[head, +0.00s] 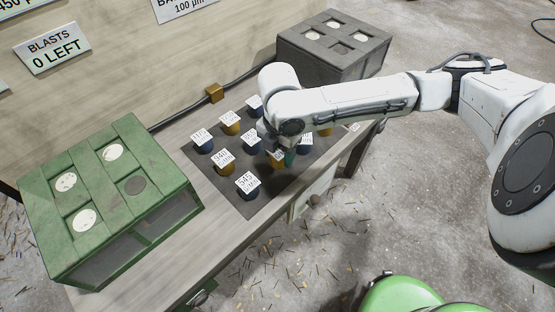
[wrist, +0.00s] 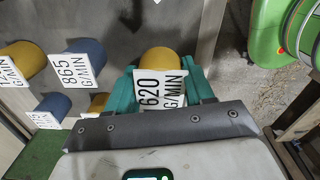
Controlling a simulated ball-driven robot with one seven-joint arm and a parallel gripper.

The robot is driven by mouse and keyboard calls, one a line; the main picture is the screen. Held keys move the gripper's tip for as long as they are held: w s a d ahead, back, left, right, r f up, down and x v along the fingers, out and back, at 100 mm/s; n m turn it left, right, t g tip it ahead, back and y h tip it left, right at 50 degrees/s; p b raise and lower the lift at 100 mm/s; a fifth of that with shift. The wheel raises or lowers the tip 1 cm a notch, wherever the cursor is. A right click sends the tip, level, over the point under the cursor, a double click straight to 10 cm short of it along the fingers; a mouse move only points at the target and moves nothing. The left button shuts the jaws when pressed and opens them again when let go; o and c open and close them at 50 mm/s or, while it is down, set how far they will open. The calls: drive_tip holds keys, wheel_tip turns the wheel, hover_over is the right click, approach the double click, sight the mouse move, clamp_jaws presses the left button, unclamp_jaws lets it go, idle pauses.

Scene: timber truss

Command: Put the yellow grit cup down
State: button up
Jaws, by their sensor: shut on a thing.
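My gripper (head: 289,158) has teal fingers, which also show in the wrist view (wrist: 162,82). They are shut on a yellow grit cup (wrist: 160,58) with a white tag reading 620 G/MIN. In the head view this yellow cup (head: 277,163) is partly hidden by the fingers and its tag, among the other cups over the dark mat (head: 214,180). I cannot tell whether its base touches the mat. Beside it stand a blue cup (head: 247,193) tagged 545, a blue cup (head: 251,147) tagged 865 and another blue cup (head: 305,149).
More yellow and blue tagged cups stand close together on the mat. A green box (head: 113,199) with round lids stands at the bench's left end, a dark grey box (head: 333,42) at its far end. A cable runs along the wall. A green rounded object (head: 410,297) is on the floor.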

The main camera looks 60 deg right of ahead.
sight(277, 161)
drive_tip(key=shift+w+a+f, duration=0.1)
drive_tip(key=shift+w+f, duration=0.05)
drive_tip(key=shift+f, duration=1.6)
drive_tip(key=shift+f, duration=0.1)
drive_tip(key=o, duration=1.1)
drive_tip(key=shift+o, duration=0.2)
wheel_tip(277, 161, up, 12)
drive_tip(key=shift+r+p, duration=0.15)
drive_tip(key=shift+p, duration=0.45)
